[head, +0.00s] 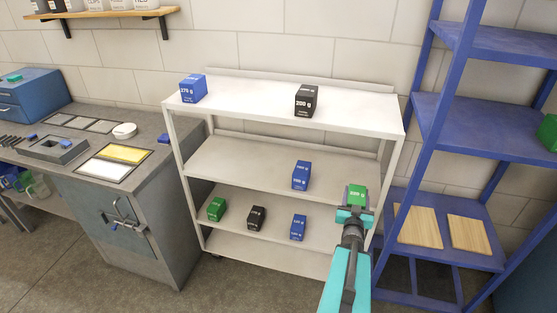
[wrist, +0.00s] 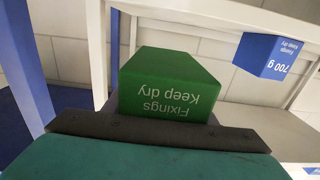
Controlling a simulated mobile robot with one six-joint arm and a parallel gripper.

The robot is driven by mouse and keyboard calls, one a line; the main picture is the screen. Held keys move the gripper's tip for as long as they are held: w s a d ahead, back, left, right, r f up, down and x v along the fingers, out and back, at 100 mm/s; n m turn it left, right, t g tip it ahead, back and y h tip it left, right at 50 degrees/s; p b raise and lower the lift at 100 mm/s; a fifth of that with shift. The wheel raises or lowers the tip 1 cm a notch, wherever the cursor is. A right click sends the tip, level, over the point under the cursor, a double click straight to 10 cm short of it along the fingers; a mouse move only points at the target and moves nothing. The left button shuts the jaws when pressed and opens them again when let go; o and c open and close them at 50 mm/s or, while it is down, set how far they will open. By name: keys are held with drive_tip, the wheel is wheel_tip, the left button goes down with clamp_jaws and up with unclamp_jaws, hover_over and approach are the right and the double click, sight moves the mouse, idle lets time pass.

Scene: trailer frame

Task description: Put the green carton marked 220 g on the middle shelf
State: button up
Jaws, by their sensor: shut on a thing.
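My gripper (head: 355,208) is shut on a green carton (head: 357,192), held in front of the right side of a white shelf unit (head: 290,112). The carton's weight mark is too small to read surely in the head view. In the wrist view the same green carton (wrist: 155,85) fills the jaws, its face reading "Fixings Keep dry". A blue carton (head: 301,175) stands alone on the shelf below the top, left of my gripper. It also shows in the wrist view (wrist: 270,55), marked 700 g.
The top shelf bears a blue carton (head: 193,88) and a black carton (head: 305,100). A lower shelf bears a green carton (head: 216,209), a black carton (head: 256,217) and a blue carton (head: 298,227). A blue rack (head: 440,120) stands right, a grey bench (head: 130,200) left.

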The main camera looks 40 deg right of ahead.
drive_tip(key=shift+w+r, duration=0.1)
idle(0.5)
drive_tip(key=shift+d, duration=0.15)
drive_tip(key=shift+w+d+f+b, duration=0.2)
drive_tip(key=shift+w+b, duration=0.05)
drive_tip(key=shift+b, duration=0.5)
drive_tip(key=b+x, duration=0.3)
drive_tip(key=b, duration=0.3)
drive_tip(key=shift+f, duration=0.2)
drive_tip(key=b+x, duration=0.3)
drive_tip(key=b, duration=0.4)
drive_tip(key=shift+a+f+b, duration=0.1)
drive_tip(key=shift+f+b, duration=0.05)
drive_tip(key=shift+b, duration=0.25)
drive_tip(key=shift+w+b, duration=0.1)
drive_tip(key=shift+b, duration=0.25)
drive_tip(key=d+b, duration=0.1)
drive_tip(key=b, duration=0.3)
drive_tip(key=shift+w, duration=0.25)
drive_tip(key=shift+w+d, duration=0.15)
drive_tip(key=shift+d, duration=0.15)
drive_tip(key=shift+x, duration=3.35)
